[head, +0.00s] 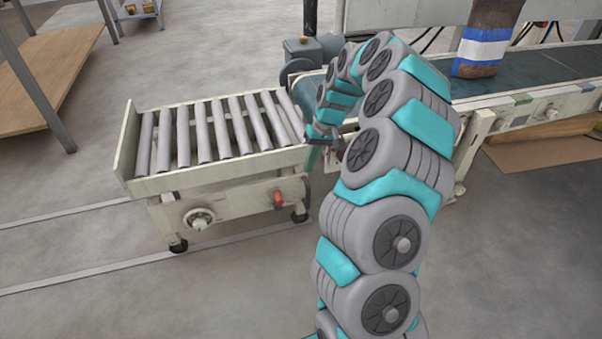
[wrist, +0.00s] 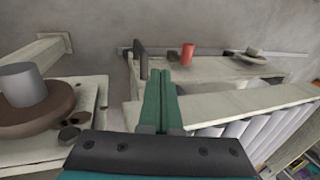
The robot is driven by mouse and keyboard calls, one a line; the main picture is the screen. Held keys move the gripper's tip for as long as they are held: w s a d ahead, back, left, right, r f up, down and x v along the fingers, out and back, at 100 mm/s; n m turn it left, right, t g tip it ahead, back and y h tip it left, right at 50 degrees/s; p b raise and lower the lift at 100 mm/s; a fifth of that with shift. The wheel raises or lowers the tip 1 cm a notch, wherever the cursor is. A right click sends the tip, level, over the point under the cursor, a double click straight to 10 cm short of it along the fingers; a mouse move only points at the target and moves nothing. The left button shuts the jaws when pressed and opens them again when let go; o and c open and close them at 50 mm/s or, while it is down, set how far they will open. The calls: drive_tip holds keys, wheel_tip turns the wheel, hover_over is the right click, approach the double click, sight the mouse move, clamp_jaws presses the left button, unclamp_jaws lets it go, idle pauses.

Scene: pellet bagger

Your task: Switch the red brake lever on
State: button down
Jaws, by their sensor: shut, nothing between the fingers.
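The red brake lever (head: 279,199) is a small red piece on the front side panel of the roller cart (head: 235,204), near its right end. In the wrist view the red lever (wrist: 187,53) shows just beyond and right of my fingertips. My gripper (head: 310,163) is at the right end of the roller cart, above and to the right of the lever. Its green fingers (wrist: 160,74) are shut together with nothing between them. They look apart from the lever. My arm hides part of the gap between cart and conveyor.
A round handwheel (head: 199,219) sits on the cart's side panel, left of the lever. A belt conveyor (head: 540,68) carrying a blue-and-white banded bag (head: 482,52) stands to the right. Floor rails (head: 70,278) run under the cart. The front floor is clear.

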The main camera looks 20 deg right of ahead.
sight(279, 205)
drive_tip(key=a+f, duration=0.6)
drive_tip(key=f, duration=0.3)
drive_tip(key=shift+w+a+b, duration=0.2)
drive_tip(key=shift+a+b, duration=0.05)
drive_tip(key=shift+b, duration=0.1)
